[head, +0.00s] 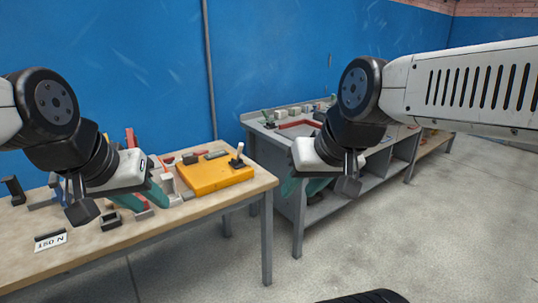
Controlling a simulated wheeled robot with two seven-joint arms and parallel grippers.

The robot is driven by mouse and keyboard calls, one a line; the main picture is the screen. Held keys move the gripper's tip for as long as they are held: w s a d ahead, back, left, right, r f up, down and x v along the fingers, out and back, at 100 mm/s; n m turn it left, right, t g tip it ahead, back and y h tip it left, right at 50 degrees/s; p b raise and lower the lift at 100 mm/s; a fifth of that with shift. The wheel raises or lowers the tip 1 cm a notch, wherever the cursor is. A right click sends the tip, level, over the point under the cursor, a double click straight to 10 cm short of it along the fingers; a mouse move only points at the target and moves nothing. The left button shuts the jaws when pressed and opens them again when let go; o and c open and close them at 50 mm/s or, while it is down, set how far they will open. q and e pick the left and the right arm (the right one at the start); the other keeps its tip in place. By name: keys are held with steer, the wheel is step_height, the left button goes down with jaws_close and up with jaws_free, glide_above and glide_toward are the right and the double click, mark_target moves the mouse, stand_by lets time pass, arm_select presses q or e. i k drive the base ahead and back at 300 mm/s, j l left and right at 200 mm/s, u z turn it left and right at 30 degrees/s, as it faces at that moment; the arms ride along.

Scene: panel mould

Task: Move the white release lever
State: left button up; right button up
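A small upright lever with a pale, whitish stick and a dark base (238,158) stands on the right part of a yellow block (205,178) on the wooden table. It looks like the white release lever. My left gripper (150,197) hangs over the table, left of the yellow block and apart from the lever. My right gripper (303,188) is right of the table, in front of the grey bench, also apart from the lever. Teal finger parts show below both white hands, but their gap is hidden, so I cannot tell whether they are open.
The wooden table (190,213) also holds a white label plate (50,241), a small black block (110,221) and several grey and red parts. A grey bench (262,130) with shelves stands behind to the right. The concrete floor (440,225) is clear at right.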

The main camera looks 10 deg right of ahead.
mark_target(240, 148)
steer(key=z, duration=0.1)
steer(key=i+l+z, duration=0.15)
steer(key=i+l, duration=0.6)
